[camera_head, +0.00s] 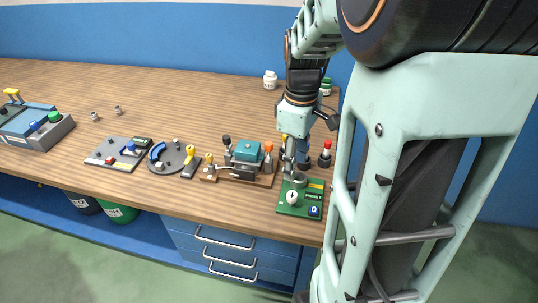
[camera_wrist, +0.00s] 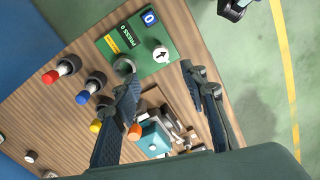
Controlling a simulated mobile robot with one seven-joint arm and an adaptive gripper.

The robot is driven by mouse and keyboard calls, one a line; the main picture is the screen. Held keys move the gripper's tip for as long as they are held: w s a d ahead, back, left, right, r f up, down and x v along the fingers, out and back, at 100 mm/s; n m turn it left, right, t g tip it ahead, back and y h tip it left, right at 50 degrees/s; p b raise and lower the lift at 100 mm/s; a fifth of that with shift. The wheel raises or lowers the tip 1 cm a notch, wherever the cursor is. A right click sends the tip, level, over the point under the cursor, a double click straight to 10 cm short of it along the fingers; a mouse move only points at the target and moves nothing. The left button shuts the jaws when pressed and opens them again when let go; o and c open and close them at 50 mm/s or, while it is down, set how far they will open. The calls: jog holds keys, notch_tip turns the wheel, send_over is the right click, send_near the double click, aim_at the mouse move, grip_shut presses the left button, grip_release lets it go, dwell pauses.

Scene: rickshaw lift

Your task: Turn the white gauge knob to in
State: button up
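The white gauge knob (camera_head: 292,197) is a round white dial with a dark pointer on a green panel (camera_head: 286,209) near the bench's right front corner. In the wrist view the knob (camera_wrist: 160,56) lies ahead of the gap between my fingertips, and the green panel (camera_wrist: 168,72) shows around it. My gripper (camera_wrist: 158,72) is open, with its two dark fingers apart and nothing between them. In the head view my gripper (camera_head: 297,168) hangs just behind the knob, partly over the panel. Whether a fingertip touches the panel is unclear.
Red (camera_wrist: 50,76) and blue (camera_wrist: 82,97) topped posts stand close to the panel. The bench's front edge is close; open floor lies beyond.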

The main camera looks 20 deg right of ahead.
aim_at(291, 194)
notch_tip(291, 194, down, 11)
jog(key=shift+w+a+r+b, duration=0.1)
jog(key=shift+a+b, duration=0.05)
jog(key=shift+b, duration=0.2)
grip_shut()
dwell(0.4)
